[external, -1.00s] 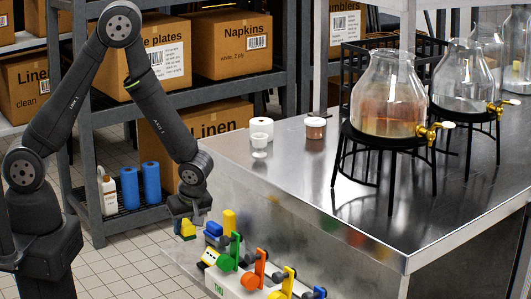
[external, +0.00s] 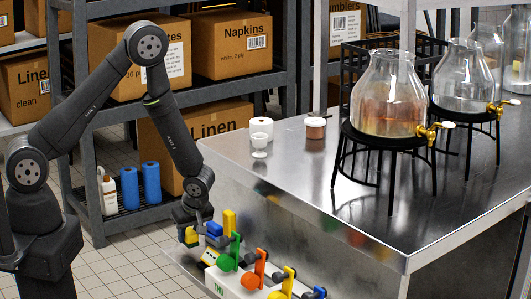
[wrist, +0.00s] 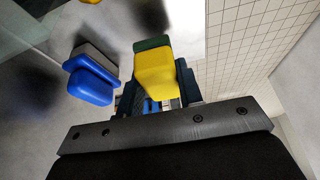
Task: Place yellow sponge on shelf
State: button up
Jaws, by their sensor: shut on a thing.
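The yellow sponge (external: 191,238) has a dark green side and is held between the fingertips of my gripper (external: 190,226). In the wrist view the yellow sponge (wrist: 155,72) sits upright between the two dark teal fingers of my gripper (wrist: 157,90). It is just left of a blue sponge (external: 214,229) in the external view. The blue sponge (wrist: 90,85) has a grey side and rests on a grey metal surface, the shelf (wrist: 45,125), in the wrist view. Whether the yellow sponge touches the shelf, I cannot tell.
A steel table (external: 400,215) fills the right, with glass drink dispensers (external: 388,95) on black stands. A white box (external: 228,283) with green, orange and yellow clips stands low in front of the table, right of my gripper. Tiled floor (external: 120,265) is clear to the left.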

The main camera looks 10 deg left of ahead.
aim_at(190, 241)
jog(key=shift+f, duration=1.35)
jog(key=shift+f, duration=0.15)
jog(key=o, duration=1)
jog(key=shift+c, duration=0.2)
jog(key=v, duration=1.2)
